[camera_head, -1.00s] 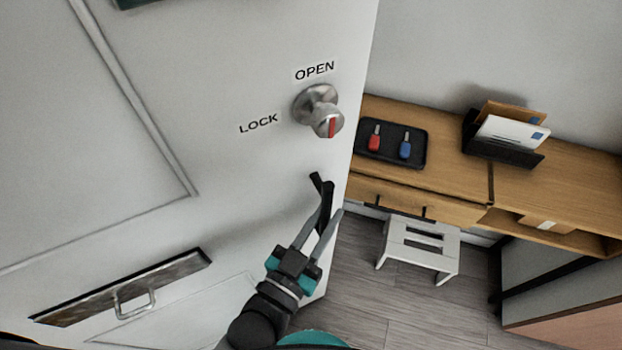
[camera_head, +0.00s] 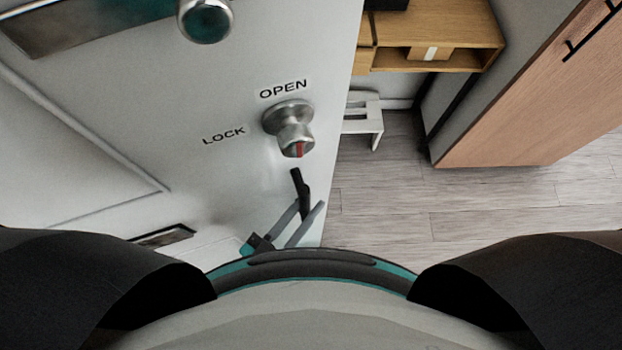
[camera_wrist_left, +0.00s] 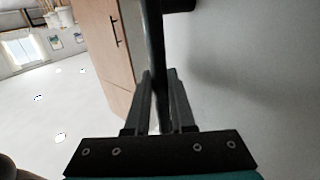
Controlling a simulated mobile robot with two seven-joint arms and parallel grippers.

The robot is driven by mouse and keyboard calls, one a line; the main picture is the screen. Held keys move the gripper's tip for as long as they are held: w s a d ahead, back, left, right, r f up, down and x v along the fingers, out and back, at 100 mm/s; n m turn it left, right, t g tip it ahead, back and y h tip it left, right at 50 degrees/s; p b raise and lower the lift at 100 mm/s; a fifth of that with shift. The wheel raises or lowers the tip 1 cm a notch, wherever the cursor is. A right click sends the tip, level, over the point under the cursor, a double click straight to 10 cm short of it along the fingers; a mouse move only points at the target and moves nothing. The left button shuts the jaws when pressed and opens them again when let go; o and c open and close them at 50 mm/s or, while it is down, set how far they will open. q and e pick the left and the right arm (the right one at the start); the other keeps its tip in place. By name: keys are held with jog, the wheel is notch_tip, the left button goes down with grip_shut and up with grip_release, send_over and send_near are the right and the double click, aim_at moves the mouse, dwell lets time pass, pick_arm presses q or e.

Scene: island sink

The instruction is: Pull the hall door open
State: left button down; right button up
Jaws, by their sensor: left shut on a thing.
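The white hall door (camera_head: 110,95) fills the left of the head view and stands open at an angle. It carries a silver knob (camera_head: 296,138) with a red mark, between the words OPEN and LOCK. Below the knob is a black lever handle (camera_head: 298,182). My left gripper (camera_head: 305,212) is shut on the handle near the door's free edge. In the left wrist view the fingers (camera_wrist_left: 161,85) lie on both sides of the dark handle bar (camera_wrist_left: 155,50), beside the pale door face (camera_wrist_left: 250,70). My right gripper is not in view.
Beyond the door's edge are a wooden console (camera_head: 440,35), a white step stool (camera_head: 363,120) and a tall wooden cabinet (camera_head: 530,90) with black handles. The wood floor (camera_head: 450,205) to the right of the door is clear.

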pick_arm(q)
jog(key=shift+s+d+r+h, duration=0.15)
jog(key=shift+s+d, duration=0.1)
jog(key=shift+s, duration=0.3)
jog(key=shift+s+d+f+h, duration=0.1)
jog(key=shift+s+d+h, duration=0.1)
jog(key=shift+s, duration=0.3)
jog(key=c, duration=1.1)
grip_release()
jog(key=shift+w, duration=0.1)
jog(key=shift+o, duration=0.2)
jog(key=shift+w+a, duration=0.1)
jog(key=shift+a, duration=0.05)
jog(key=shift+a, duration=0.1)
jog(key=b+v, duration=0.1)
jog(key=v, duration=1.4)
jog(key=shift+r, duration=0.3)
jog(key=shift+f, duration=0.1)
